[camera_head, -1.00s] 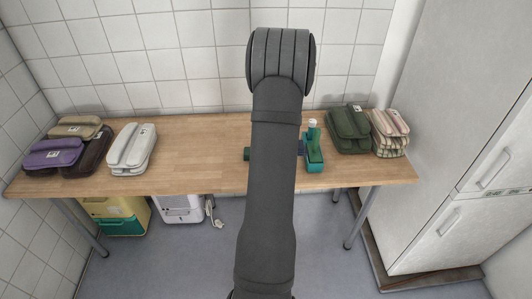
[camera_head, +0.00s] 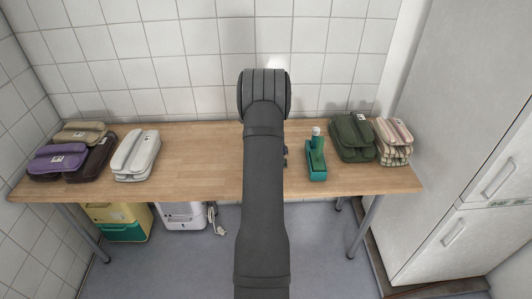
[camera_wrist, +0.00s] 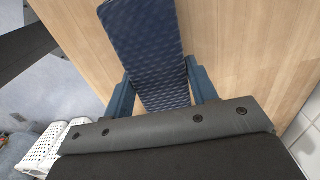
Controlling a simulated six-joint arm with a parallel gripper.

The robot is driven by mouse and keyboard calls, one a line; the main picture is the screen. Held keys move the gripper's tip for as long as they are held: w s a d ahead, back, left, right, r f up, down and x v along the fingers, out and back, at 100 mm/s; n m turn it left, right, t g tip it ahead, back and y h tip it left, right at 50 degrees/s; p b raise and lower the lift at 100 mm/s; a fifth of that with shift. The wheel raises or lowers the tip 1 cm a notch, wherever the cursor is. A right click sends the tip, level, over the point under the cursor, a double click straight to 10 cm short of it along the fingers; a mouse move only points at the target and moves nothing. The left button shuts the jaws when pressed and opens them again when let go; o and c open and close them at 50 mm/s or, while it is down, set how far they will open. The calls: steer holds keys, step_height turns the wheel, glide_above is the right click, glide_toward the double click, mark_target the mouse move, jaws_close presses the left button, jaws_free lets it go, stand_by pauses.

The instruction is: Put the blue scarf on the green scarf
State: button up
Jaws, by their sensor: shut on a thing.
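The blue scarf (camera_wrist: 145,45) is dark blue with a fine light pattern and fills the upper middle of the wrist view. My gripper (camera_wrist: 158,72) has one finger on each side of it and is shut on it. In the head view my arm hides the scarf and nearly all of the gripper. The green scarf (camera_head: 350,135) lies folded on the right part of the table, apart from my arm. I cannot tell from the wrist view how high the blue scarf is above the wood.
A teal bottle-like object with a pale top (camera_head: 316,160) stands between my arm and the green scarf. A striped scarf (camera_head: 394,142) lies right beside the green one. White (camera_head: 136,155), purple (camera_head: 58,159), brown and tan folded items are at the left. The wooden table (camera_head: 200,165) is bare between.

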steer(key=shift+f, duration=1.65)
steer(key=shift+f, duration=0.15)
steer(key=o, duration=1)
step_height(320, 180, up, 12)
steer(key=shift+r, duration=0.15)
